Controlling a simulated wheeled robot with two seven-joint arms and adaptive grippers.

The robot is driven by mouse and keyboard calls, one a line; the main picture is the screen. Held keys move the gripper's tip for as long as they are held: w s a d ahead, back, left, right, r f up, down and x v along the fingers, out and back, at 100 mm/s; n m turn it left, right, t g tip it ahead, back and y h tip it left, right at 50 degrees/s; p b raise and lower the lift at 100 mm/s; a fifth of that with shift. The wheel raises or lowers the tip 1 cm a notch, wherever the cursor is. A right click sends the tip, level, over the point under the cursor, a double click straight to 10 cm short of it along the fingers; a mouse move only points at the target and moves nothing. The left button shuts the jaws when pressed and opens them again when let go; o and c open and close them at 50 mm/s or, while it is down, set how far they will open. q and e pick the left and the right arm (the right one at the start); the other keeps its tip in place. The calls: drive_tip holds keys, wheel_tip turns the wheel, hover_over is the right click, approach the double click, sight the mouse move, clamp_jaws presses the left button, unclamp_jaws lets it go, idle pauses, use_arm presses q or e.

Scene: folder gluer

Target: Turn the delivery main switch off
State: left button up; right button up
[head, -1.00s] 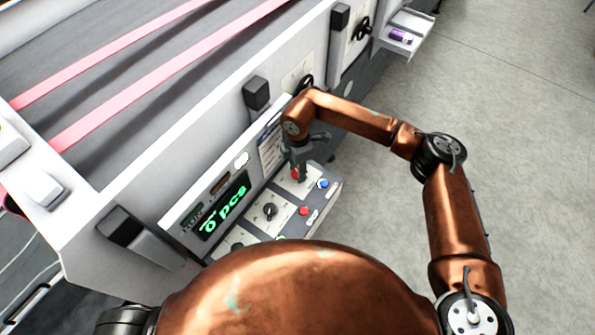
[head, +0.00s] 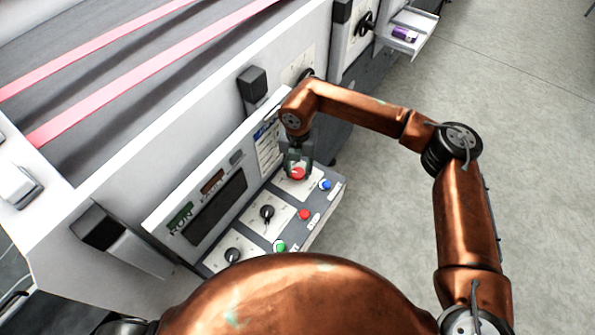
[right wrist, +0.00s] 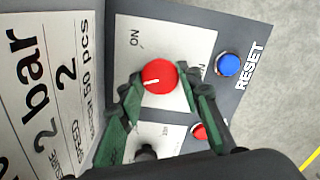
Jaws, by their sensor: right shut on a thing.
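The red rotary switch (head: 298,174) sits on the sloped control panel (head: 329,184) of the machine. In the right wrist view the red switch (right wrist: 160,76) shows a short white mark on its face and a label reading ON near it. A second label beside it is partly hidden by a finger. My right gripper (head: 297,170) reaches down to the panel, and its green fingers (right wrist: 160,84) are shut on the red switch, one on each side. My left gripper is not in view.
A blue button (head: 324,184) labelled RESET, a red button (head: 305,214), a green button (head: 280,246) and black knobs (head: 267,212) are close by. The display (head: 216,208) is dark. Open floor (head: 390,225) lies to the right.

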sight(298, 172)
drive_tip(key=shift+n+b, duration=0.9)
drive_tip(key=shift+n, duration=1)
drive_tip(key=o, duration=1.2)
drive_tip(key=shift+c, duration=0.2)
drive_tip(key=shift+r, duration=0.15)
wheel_tip(298, 172, up, 12)
